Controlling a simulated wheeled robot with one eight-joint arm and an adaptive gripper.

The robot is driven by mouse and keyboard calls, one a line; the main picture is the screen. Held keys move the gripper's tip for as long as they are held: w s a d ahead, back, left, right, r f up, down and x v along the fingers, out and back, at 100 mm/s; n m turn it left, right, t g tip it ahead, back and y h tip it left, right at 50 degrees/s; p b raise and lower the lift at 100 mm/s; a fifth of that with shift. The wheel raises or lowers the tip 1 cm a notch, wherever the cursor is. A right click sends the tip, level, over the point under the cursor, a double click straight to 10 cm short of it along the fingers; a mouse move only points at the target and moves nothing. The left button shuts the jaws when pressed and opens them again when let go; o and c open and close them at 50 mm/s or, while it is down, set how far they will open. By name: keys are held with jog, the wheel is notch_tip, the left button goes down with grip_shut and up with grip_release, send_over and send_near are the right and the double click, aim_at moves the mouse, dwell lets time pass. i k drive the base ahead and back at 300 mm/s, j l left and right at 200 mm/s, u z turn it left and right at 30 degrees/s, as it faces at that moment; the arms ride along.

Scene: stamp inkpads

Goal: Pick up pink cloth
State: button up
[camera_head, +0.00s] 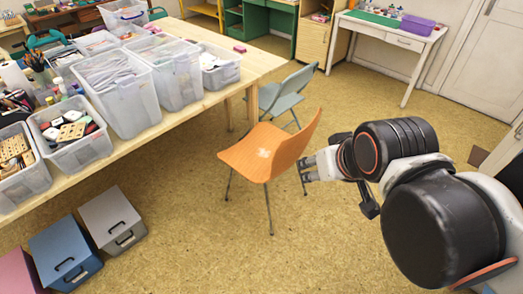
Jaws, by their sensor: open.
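I cannot clearly make out a pink cloth. A small bright pink item (240,48) lies near the table's far right edge, also too small to name. My gripper (303,169) is at the end of my arm, just right of the orange chair's backrest in the picture. It is open, with nothing seen between its fingers.
A long wooden table (190,118) on the left bears several clear bins (122,95). A grey-green chair (287,95) stands behind the orange one. Grey (112,220), blue (65,252) and pink (16,272) boxes stand on the floor. Floor at centre front is free.

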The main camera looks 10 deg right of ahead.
aim_at(240, 48)
jog(key=i+z, duration=0.75)
jog(key=z, duration=0.2)
jog(key=i+l+z, duration=0.15)
jog(key=i+z, duration=0.9)
jog(key=i+u, duration=0.3)
jog(key=i, duration=0.65)
jog(key=i+l+u, duration=0.15)
jog(key=i+u, duration=0.15)
jog(key=i, duration=0.65)
jog(key=i+j+u, duration=0.15)
jog(key=i+u, duration=0.15)
jog(key=i, duration=0.3)
jog(key=i+u, duration=0.35)
jog(key=i, duration=0.2)
jog(key=i+l+u, duration=0.15)
jog(key=i+u, duration=0.15)
jog(key=i, duration=0.3)
jog(key=i+l+u, duration=0.35)
jog(key=i, duration=0.2)
jog(key=i+j+u, duration=0.25)
jog(key=i+u, duration=1)
jog(key=i, duration=0.15)
jog(key=i+j+u, duration=0.2)
jog(key=i+j, duration=0.3)
jog(key=j, duration=0.15)
